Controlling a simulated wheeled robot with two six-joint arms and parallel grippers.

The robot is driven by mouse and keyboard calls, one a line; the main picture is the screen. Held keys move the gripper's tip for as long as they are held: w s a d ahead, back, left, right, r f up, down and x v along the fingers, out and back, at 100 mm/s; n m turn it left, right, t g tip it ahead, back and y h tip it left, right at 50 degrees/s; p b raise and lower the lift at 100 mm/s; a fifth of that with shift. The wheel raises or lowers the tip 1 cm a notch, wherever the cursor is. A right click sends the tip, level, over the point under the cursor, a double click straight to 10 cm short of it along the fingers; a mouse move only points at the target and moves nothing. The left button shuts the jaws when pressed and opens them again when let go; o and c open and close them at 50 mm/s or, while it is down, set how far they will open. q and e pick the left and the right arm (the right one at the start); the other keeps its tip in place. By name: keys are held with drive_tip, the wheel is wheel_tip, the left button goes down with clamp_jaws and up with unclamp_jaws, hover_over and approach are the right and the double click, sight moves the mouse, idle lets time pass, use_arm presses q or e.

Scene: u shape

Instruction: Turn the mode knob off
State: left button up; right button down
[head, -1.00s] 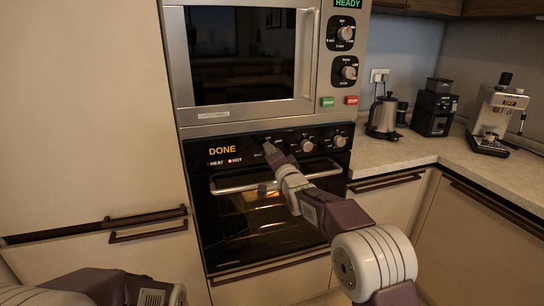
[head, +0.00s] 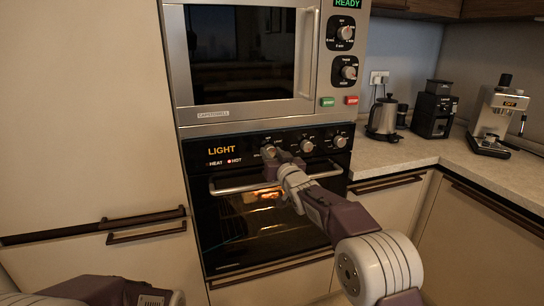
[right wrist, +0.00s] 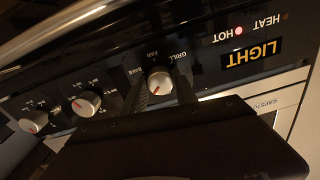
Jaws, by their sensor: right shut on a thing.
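The mode knob (head: 268,151) is the leftmost silver knob on the black oven panel, just right of the orange display (head: 222,151), which reads LIGHT. My right gripper (head: 277,156) is at this knob in the head view. In the right wrist view, the mode knob (right wrist: 159,81) sits between the two dark fingers of my right gripper (right wrist: 160,86), with FAN and GRILL printed around it. The gripper is shut on it. A red mark shows on the knob face. Only part of my left arm shows at the bottom left; its gripper is out of view.
Two other oven knobs (head: 306,146) (head: 340,141) stand to the right on the panel. The oven handle (head: 235,188) runs just below my right gripper. A microwave (head: 245,60) is above. A kettle (head: 383,117) and coffee machines stand on the right counter.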

drive_tip(key=n, duration=0.2)
drive_tip(key=n+b, duration=0.1)
drive_tip(key=n, duration=0.1)
drive_tip(key=shift+f+n, duration=0.2)
drive_tip(key=shift+n, duration=0.2)
drive_tip(key=n+b, duration=0.1)
drive_tip(key=n, duration=0.4)
drive_tip(key=shift+r+b, duration=0.1)
drive_tip(key=shift+b, duration=0.2)
drive_tip(key=shift+n, duration=0.4)
drive_tip(key=c, duration=1)
unclamp_jaws()
drive_tip(key=shift+o, duration=0.2)
drive_tip(key=shift+r, duration=0.1)
